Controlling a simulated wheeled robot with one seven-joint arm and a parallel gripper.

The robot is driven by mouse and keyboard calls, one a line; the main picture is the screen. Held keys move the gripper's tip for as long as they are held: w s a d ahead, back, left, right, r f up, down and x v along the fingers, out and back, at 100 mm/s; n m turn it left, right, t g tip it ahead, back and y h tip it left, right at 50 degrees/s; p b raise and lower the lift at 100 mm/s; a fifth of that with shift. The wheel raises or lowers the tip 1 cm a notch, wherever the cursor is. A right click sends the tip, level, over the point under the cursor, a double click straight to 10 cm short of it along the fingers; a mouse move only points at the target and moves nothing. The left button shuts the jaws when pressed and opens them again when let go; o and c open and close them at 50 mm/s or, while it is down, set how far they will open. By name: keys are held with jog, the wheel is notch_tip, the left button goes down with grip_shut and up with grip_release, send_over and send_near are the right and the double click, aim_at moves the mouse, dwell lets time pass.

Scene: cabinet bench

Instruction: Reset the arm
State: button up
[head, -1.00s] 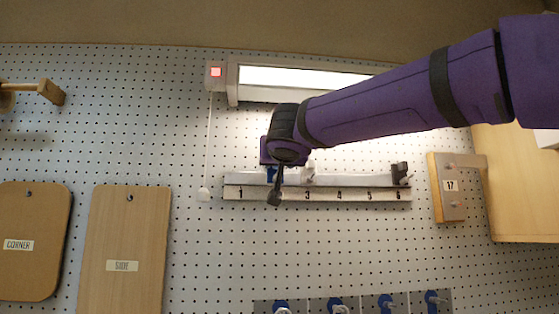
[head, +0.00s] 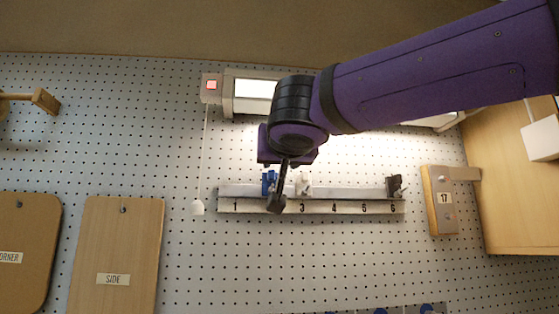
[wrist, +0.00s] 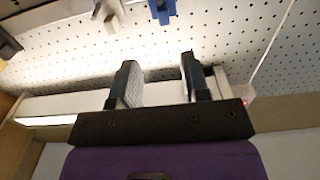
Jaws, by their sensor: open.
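My gripper (head: 276,203) hangs in front of the numbered rail on the pegboard, near its left part, and covers the number 2 in the head view. In the wrist view my gripper (wrist: 157,80) has its two dark fingers apart with nothing between them. My purple arm reaches in from the upper right. The rail (head: 350,207) carries a blue piece (head: 268,183) near 2, a white piece (head: 303,185) near 3 and a dark piece (head: 395,186) near 6. The blue piece (wrist: 160,10) and white piece (wrist: 110,14) also show in the wrist view, beyond the fingers.
A lamp (head: 254,89) is lit above the rail, partly behind my arm, with a red-lit switch (head: 211,86) and a pull cord (head: 198,207). A SIDE board (head: 115,250) hangs at left.

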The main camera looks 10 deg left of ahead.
dwell(0.4)
jog(key=s+d+f+m+g+h, duration=0.1)
jog(key=s+d+f+g+h, duration=0.15)
jog(key=d+f, duration=0.85)
jog(key=s+d+f+m+g+h, duration=0.1)
jog(key=d+f+g+h, duration=0.5)
jog(key=d, duration=1)
jog(key=s+d+f+g+y, duration=0.2)
jog(key=s+d+f, duration=0.2)
jog(key=s+f, duration=0.4)
jog(key=s+d+f+g+y, duration=0.1)
jog(key=s+d+f+y, duration=0.1)
jog(key=s+d+f, duration=0.3)
jog(key=s+f, duration=0.4)
jog(key=f, duration=0.4)
jog(key=shift+d+f+m+g, duration=0.2)
jog(key=shift+f+m+g, duration=0.05)
jog(key=shift+m+g, duration=0.15)
